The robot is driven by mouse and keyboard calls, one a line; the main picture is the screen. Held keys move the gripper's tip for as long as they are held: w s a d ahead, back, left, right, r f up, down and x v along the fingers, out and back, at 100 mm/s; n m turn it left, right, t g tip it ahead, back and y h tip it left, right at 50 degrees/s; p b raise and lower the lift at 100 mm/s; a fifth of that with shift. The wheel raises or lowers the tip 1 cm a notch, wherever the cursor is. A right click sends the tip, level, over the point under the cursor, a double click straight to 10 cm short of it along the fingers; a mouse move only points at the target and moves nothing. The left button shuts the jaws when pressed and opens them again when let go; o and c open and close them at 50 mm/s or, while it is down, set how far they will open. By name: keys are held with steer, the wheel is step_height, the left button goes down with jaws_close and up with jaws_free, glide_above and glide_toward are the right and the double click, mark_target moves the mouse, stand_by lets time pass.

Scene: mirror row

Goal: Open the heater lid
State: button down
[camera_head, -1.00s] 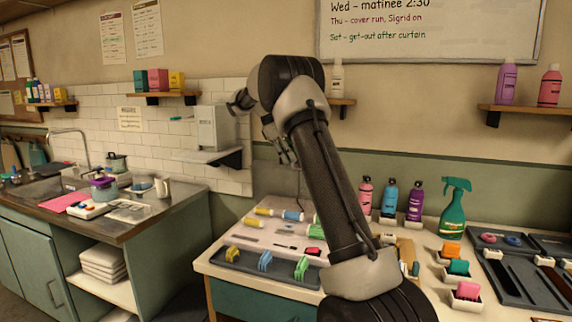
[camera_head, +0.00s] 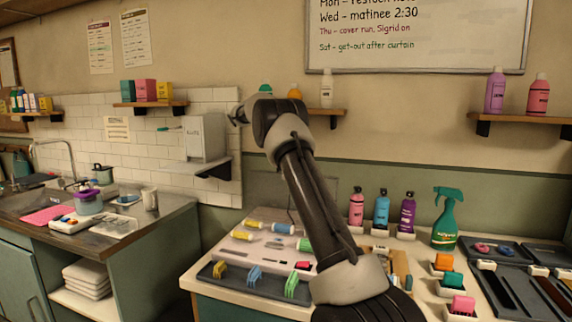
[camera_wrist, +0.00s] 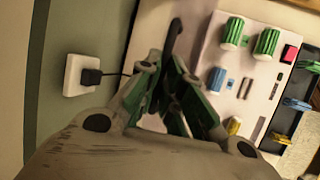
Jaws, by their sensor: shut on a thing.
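The heater (camera_head: 230,246) is a pale, low unit on the table, with yellow, blue and green rollers along its back. It also shows in the wrist view (camera_wrist: 262,82), with green, blue and yellow rollers. A greyish panel, apparently the raised lid, shows partly behind my arm in the head view; I cannot tell its exact angle. My gripper (camera_wrist: 175,92) is closed around a dark bar (camera_wrist: 173,38), which looks like the lid's handle, beside the heater.
A wall socket (camera_wrist: 82,75) with a black plug and cord is close to my gripper. Pink, blue and purple bottles (camera_head: 382,209) and a green spray bottle (camera_head: 446,220) stand right of my arm. A dark tray (camera_head: 222,272) with coloured clips lies along the heater's front.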

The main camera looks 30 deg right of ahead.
steer(key=shift+r, duration=0.2)
steer(key=c, duration=1.6)
jaws_free()
steer(key=shift+o, duration=0.2)
steer(key=v, duration=0.6)
steer(key=shift+r, duration=0.2)
steer(key=shift+a+r, duration=0.3)
steer(key=shift+r, duration=0.15)
steer(key=shift+r, duration=0.1)
